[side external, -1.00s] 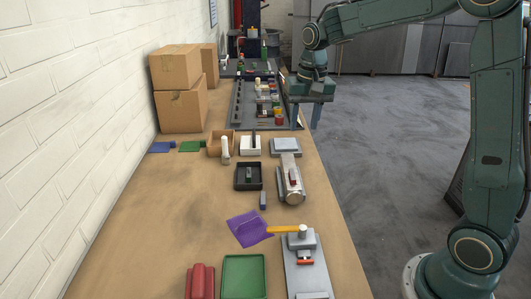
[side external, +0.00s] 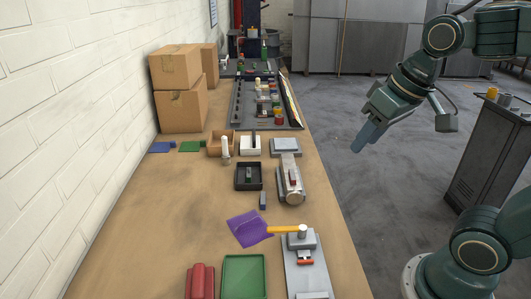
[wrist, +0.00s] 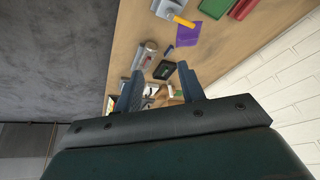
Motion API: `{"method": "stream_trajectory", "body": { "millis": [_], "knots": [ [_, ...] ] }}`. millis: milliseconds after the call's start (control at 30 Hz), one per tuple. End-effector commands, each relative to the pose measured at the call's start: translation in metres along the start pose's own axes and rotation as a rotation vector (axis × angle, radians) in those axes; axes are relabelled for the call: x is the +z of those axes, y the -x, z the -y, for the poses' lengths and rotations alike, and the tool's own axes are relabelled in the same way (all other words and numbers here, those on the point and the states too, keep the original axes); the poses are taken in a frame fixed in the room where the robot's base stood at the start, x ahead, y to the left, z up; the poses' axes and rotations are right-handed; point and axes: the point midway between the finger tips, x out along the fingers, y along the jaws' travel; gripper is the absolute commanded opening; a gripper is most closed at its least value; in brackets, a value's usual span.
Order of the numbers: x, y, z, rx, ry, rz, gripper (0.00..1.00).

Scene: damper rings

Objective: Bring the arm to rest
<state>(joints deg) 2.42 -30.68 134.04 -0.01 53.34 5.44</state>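My gripper (side external: 366,137) hangs in the air to the right of the workbench (side external: 150,235), over the grey floor, pointing down and to the left. In the wrist view, my gripper (wrist: 160,88) has its two fingers apart with nothing held between them. The bench with its parts shows beyond the fingers there. In the side view the fingers overlap, so the gap between them is hidden.
A grey cabinet (side external: 487,155) stands at the right. The floor between is clear.

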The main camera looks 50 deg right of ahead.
Motion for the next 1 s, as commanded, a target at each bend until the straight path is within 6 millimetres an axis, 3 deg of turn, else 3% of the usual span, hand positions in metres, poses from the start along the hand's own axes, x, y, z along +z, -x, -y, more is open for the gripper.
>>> {"method": "stream_trajectory", "body": {
  "millis": [100,333,1000],
  "knots": [
    [0.022,0.004,0.002,-0.01,0.054,-0.037,0.39],
    [0.048,0.004,0.003,-0.021,0.12,-0.077,0.39],
    [0.053,0.003,0.003,-0.022,0.134,-0.084,0.39]
  ]
}}
